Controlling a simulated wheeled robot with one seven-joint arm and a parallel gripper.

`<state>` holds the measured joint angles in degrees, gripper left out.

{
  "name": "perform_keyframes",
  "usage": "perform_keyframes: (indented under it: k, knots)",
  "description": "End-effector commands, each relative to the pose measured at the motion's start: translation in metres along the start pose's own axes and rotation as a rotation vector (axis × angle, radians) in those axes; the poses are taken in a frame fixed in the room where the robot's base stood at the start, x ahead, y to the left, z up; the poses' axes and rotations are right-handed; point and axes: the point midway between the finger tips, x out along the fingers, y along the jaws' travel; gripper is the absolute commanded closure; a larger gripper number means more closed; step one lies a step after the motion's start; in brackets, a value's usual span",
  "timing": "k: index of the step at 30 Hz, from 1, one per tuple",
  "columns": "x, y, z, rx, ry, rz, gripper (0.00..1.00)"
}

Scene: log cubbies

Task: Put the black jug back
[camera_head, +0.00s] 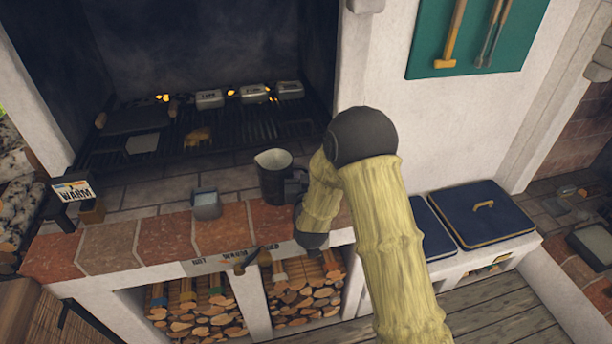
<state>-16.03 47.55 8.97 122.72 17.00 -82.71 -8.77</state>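The black jug (272,177) is upright at the front of the grill, at the brick ledge (170,237). Its open top faces up and its spout is at the upper left. My bamboo-like arm comes in from the lower right and ends close to the jug's right side. A dark part there (296,184) touches or overlaps the jug; it may be my gripper or the jug's handle. My fingers are mostly hidden behind my arm, so I cannot tell whether they hold the jug. I cannot tell whether the jug rests on the ledge or hangs just above it.
A small grey metal container (206,204) stands left of the jug. The grill (180,132) behind holds several labelled metal blocks (253,93). Log cubbies (305,292) lie below. Blue lids (482,212) are at the right.

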Motion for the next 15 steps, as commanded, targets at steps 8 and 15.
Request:
perform_keyframes:
  k: [8,15]
  knots:
    - [-0.023,-0.001,0.0,-0.001,0.0,-0.003,0.67]
    - [-0.067,-0.001,0.001,0.0,-0.001,-0.003,0.67]
